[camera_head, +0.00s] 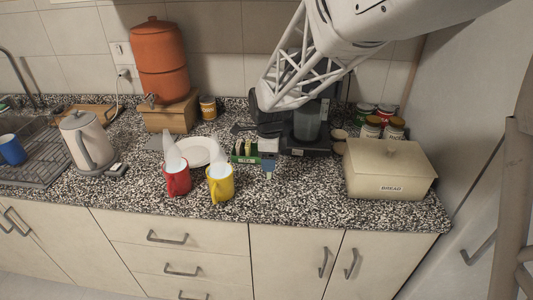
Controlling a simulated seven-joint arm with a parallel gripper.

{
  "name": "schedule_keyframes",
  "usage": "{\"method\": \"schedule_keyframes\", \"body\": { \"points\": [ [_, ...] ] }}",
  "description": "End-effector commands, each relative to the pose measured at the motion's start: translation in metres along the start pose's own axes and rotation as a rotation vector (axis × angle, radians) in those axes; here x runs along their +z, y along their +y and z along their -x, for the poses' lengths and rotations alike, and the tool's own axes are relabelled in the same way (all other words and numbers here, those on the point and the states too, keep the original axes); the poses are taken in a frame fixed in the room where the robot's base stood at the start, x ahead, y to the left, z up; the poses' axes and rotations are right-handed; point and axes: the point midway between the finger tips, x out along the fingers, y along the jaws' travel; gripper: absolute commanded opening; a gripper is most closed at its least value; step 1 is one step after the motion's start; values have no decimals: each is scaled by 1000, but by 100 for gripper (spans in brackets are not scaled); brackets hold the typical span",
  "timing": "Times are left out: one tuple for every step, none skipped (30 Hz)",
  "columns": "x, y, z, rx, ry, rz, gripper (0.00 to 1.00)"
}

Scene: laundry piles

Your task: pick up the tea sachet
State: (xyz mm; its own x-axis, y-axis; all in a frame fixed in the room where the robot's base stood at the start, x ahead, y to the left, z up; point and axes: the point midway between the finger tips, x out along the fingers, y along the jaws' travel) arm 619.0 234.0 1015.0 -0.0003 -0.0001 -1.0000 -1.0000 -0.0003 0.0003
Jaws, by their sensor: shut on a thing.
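A small green holder (244,152) with upright pale sachets stands on the speckled counter, left of my gripper. My gripper (268,166) points down just right of this holder. It is shut on a small tea sachet (268,174), whose bluish lower end shows below the fingertips. The sachet is mostly hidden by the fingers and is too small to read. I cannot tell whether it touches the counter.
A red mug (177,181) and a yellow mug (220,186) stand left of my gripper, before a white plate (199,151). A cream bread box (390,173) stands right. Jars (372,127) and a dark appliance (306,133) stand behind.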

Motion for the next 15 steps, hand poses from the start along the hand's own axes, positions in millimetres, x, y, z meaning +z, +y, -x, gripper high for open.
{"method": "schedule_keyframes", "body": {
  "points": [
    [-1, 3, 0, 0, 0, 0, 30],
    [-2, 4, 1, 0, 0, 0, 30],
    [-2, 6, 1, 0, 0, 0, 30],
    [-2, 6, 1, 0, 0, 0, 30],
    [-3, 7, 1, 0, 0, 0, 30],
    [-3, 8, 1, 0, 0, 0, 30],
    [-3, 8, 1, 0, 0, 0, 30],
    [-3, 9, 1, 0, 0, 0, 30],
    [-3, 9, 1, 0, 0, 0, 30],
    [-3, 9, 1, 0, 0, 0, 30],
    [-3, 9, 1, 0, 0, 0, 30],
    [-3, 9, 1, 0, 0, 0, 30],
    [-3, 9, 1, 0, 0, 0, 30],
    [-3, 9, 1, 0, 0, 0, 30],
    [-3, 9, 1, 0, 0, 0, 30]
  ]
}}
